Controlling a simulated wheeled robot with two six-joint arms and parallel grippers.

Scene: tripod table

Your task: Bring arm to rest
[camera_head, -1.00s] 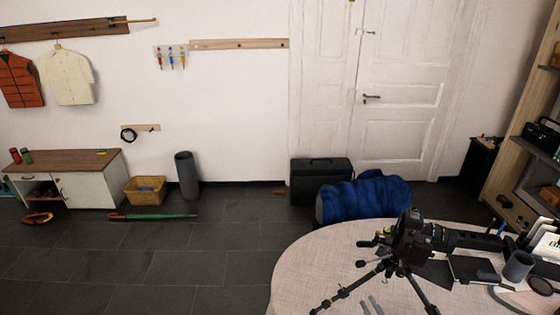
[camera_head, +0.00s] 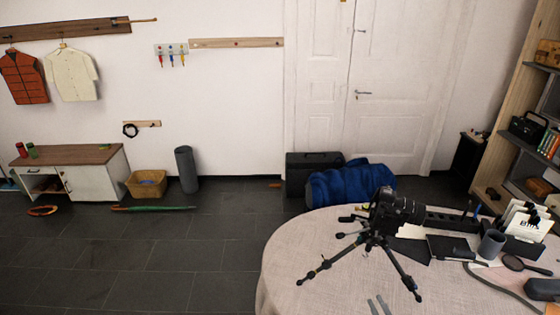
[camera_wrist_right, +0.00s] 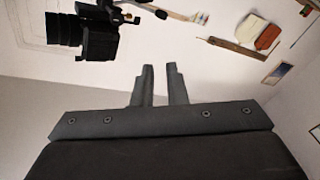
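My right gripper (camera_head: 379,304) shows at the bottom edge of the head view as two thin grey fingertips with a gap between them, in front of the tripod. In the right wrist view, its two grey fingers (camera_wrist_right: 160,84) stand apart with nothing between them. A black camera on a small tripod (camera_head: 388,216) stands upright on the round table (camera_head: 290,270). The camera also shows at the upper left of the right wrist view (camera_wrist_right: 98,40), apart from the fingers. My left gripper is in no view.
The table's right side holds a grey cup (camera_head: 491,244), a magnifying glass (camera_head: 512,262), a holder with cards (camera_head: 526,224) and a black object (camera_head: 542,289). Floor at left is mostly clear.

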